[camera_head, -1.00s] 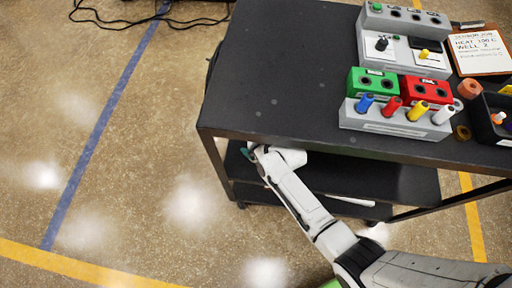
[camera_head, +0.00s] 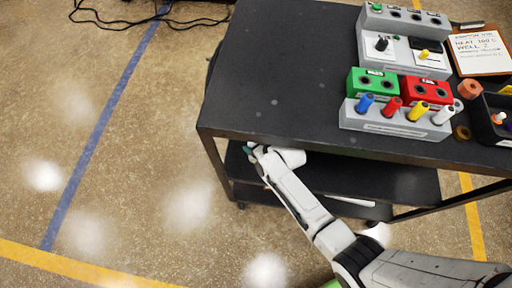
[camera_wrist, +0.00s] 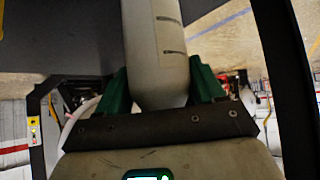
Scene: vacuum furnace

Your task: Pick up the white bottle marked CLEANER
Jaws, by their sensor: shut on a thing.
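A white, bottle-shaped thing (camera_wrist: 158,50) stands between the green fingers of my gripper (camera_wrist: 160,88) in the wrist view. Its rounded lower end is nearest the camera and the rest runs out of the top of the picture. A few dark marks show on its side, but no word CLEANER can be read. My gripper is shut on it. In the head view my arm reaches down beside the front left of the black cart (camera_head: 285,75), below its top, and the gripper's fingers are small and mostly hidden there.
The cart top carries a grey rack (camera_head: 395,120) with coloured vials, a green block (camera_head: 372,83), a red block (camera_head: 427,91), a grey device (camera_head: 403,55), a clipboard (camera_head: 482,52) and a black bin (camera_head: 490,118). A lower shelf (camera_head: 400,185) lies below. Open floor is at left.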

